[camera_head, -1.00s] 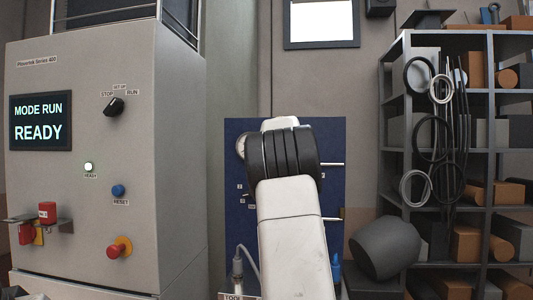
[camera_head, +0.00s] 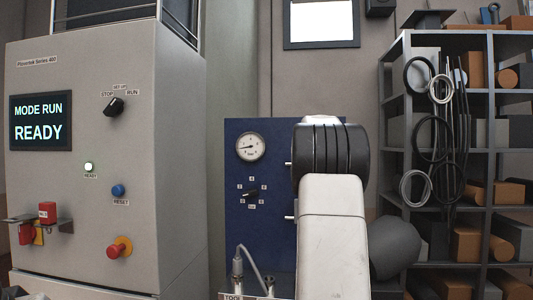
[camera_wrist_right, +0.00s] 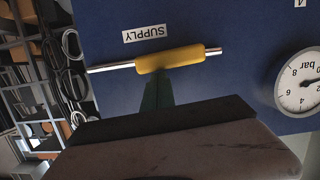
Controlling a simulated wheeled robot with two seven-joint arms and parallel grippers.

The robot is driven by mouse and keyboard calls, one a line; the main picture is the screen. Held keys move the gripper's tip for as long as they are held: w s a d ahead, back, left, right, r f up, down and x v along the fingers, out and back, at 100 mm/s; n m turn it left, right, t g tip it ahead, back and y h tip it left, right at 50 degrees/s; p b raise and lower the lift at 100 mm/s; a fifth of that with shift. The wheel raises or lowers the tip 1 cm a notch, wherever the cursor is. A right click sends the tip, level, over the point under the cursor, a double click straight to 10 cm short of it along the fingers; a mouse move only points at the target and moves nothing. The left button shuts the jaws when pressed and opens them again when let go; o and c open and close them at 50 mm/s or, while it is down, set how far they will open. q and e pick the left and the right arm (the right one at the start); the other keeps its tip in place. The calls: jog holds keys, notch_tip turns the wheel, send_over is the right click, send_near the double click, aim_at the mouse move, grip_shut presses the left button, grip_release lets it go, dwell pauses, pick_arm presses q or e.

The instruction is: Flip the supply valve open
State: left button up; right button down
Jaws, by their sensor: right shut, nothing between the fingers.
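The supply valve's yellow handle (camera_wrist_right: 178,60) shows in the right wrist view, lying along a silver pipe (camera_wrist_right: 110,67) on the blue panel. A white SUPPLY label (camera_wrist_right: 146,33) sits beside it, upside down in this view. My right gripper (camera_wrist_right: 157,82) is shut and empty. Its dark green fingers point at the handle's middle and overlap its lower edge in the picture; I cannot tell whether they touch. In the head view my right arm hides the handle and the gripper, and the blue panel (camera_head: 237,210) shows to its left.
A pressure gauge (camera_head: 250,147) and a small rotary selector (camera_head: 251,193) are on the panel. A grey machine cabinet (camera_head: 180,150) with a lit READY screen (camera_head: 41,122) stands at left. A shelf rack (camera_head: 490,150) with hanging cable loops stands at right.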

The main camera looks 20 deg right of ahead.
jog(key=shift+d+f, duration=0.15)
jog(key=shift+f, duration=0.2)
dwell(0.3)
jog(key=shift+s, duration=0.1)
jog(key=s+a+r, duration=0.5)
jog(key=s+r, duration=0.1)
jog(key=s, duration=0.2)
jog(key=shift+r, duration=0.35)
jog(key=shift+s, duration=0.1)
dwell(0.3)
jog(key=shift+a, duration=0.1)
